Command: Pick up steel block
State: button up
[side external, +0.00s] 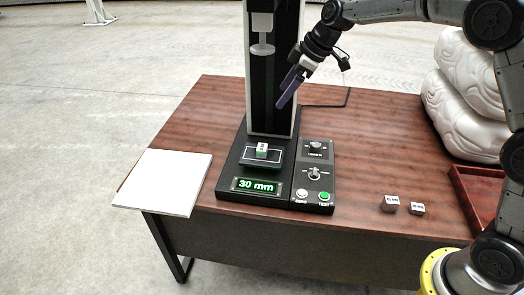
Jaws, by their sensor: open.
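A small pale block (262,150) with a dark label and a greenish lower side sits on the plate of the black machine (240,185). Two more small grey-brown blocks with labels stand on the table at the right, a larger one (391,203) and a smaller one (417,209). I cannot read their labels, so which one is the steel block is unclear. My gripper (284,101) is open, with dark purple-grey fingers pointing down-left. It hangs in front of the machine's column, above and to the right of the block on the plate, holding nothing.
The machine's display (256,186) reads 30 mm. A control box (314,175) with knobs and buttons adjoins it. A white board (163,181) lies at left. Wood table (375,150) between is clear.

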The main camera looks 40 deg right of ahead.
jog(key=g, duration=0.1)
send_near(262, 147)
jog(key=shift+d+x, duration=0.1)
jog(key=shift+x, duration=0.5)
jog(key=shift+d+x, duration=0.15)
jog(key=shift+x, duration=3.7)
jog(key=shift+a, duration=0.15)
grip_shut()
jog(key=shift+r, duration=0.15)
